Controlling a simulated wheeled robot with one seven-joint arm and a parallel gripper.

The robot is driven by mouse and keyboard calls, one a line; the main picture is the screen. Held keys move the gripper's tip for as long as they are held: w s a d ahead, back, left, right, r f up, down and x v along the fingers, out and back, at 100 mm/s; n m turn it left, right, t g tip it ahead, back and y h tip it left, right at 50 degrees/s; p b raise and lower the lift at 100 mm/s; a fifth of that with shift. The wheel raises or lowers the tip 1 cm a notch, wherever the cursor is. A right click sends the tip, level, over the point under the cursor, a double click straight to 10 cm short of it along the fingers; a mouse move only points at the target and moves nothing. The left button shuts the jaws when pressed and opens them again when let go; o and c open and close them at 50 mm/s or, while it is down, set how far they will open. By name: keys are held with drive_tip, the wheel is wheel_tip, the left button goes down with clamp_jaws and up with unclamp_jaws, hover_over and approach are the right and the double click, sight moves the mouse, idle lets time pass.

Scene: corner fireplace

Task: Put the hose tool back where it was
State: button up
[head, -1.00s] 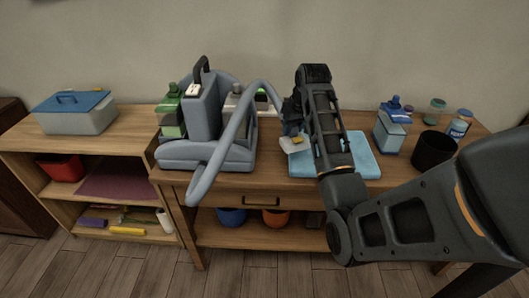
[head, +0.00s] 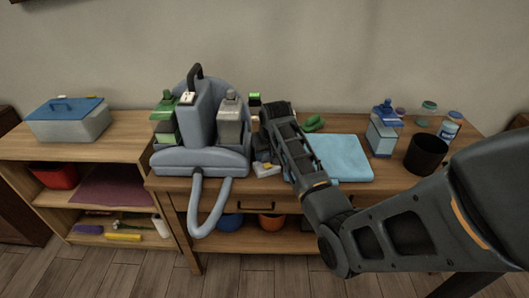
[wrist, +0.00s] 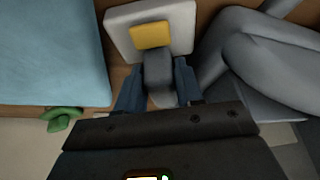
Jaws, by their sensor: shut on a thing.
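The hose tool (head: 267,169) has a pale, flat head with a yellow patch and a grey neck. In the wrist view the tool (wrist: 152,35) points away from my gripper (wrist: 159,88), whose blue fingers are shut on its neck. In the head view my gripper (head: 263,153) is just right of the grey-blue cleaning machine (head: 200,160), low over the table, partly hidden by my arm. I cannot tell whether the tool touches the table. The grey hose (head: 207,228) loops from the machine's front down past the table edge; it also shows in the wrist view (wrist: 265,65).
A folded light-blue towel (head: 340,158) and a green object (head: 314,123) lie right of my gripper. A blue-capped bottle (head: 382,135) and a black cup (head: 426,154) stand farther right. A green bottle (head: 164,122) and a grey bottle (head: 230,122) stand at the machine.

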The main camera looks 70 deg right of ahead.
drive_tip(key=o, duration=1.1)
drive_tip(key=shift+f, duration=0.15)
drive_tip(key=v, duration=1.2)
